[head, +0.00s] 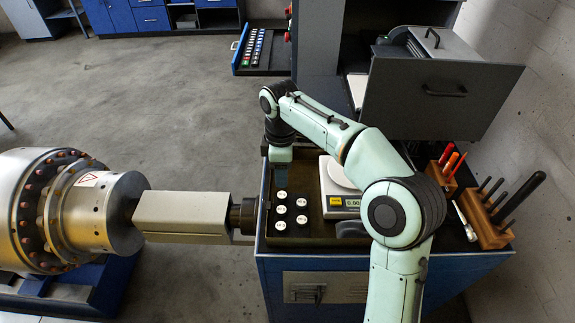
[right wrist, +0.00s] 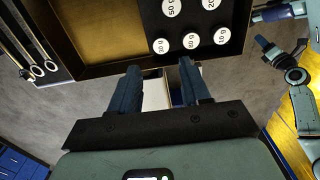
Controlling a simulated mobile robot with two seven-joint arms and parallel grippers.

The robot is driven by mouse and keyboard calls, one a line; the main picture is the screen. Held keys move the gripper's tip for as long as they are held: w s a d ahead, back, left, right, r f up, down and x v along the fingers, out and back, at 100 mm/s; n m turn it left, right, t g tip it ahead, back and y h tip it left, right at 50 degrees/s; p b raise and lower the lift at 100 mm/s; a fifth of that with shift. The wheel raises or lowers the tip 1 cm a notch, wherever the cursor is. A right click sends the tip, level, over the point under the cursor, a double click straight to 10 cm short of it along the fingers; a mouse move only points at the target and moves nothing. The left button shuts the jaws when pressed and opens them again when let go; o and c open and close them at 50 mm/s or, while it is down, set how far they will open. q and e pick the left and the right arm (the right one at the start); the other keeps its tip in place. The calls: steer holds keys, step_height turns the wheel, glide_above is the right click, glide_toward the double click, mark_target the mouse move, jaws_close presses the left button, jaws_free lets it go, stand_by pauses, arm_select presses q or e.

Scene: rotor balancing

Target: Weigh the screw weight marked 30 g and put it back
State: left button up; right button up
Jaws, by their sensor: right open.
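Several dark screw weights with white round tops stand in the tray (head: 318,240) on the bench. In the right wrist view one weight reads 50 g (right wrist: 171,8) and another 10 g (right wrist: 222,36). Two nearer weights, the left one (right wrist: 160,45) and the middle one (right wrist: 191,41), have small labels; I cannot tell surely which reads 30 g. My right gripper (right wrist: 159,68) is open and empty, pointing down above the back of the weights; it also shows in the head view (head: 281,175). The scale (head: 345,205) stands right of the weights, its pan partly behind my arm.
Racks with screwdrivers (head: 448,165) and hex-handled tools (head: 490,215) stand at the right. An open drawer (head: 262,50) and a grey lidded case (head: 437,95) are behind.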

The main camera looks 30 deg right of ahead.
mark_target(282, 195)
steer(key=shift+s+a+f+b, duration=0.15)
steer(key=shift+f+b, duration=0.2)
steer(key=shift+f, duration=0.3)
step_height(282, 195, down, 6)
steer(key=b, duration=0.3)
steer(key=shift+f, duration=0.35)
arm_select(q)
steer(key=s+f, duration=0.4)
steer(key=f, duration=0.1)
steer(key=shift+a, duration=0.1)
arm_select(e)
jaws_close()
steer(key=shift+r+p, duration=1.6)
steer(key=shift+r, duration=1.05)
arm_select(q)
steer(key=w+r, duration=0.1)
steer(key=r, duration=0.1)
steer(key=w+r, duration=0.2)
steer(key=shift+w, duration=0.1)
arm_select(e)
steer(key=shift+f, duration=0.1)
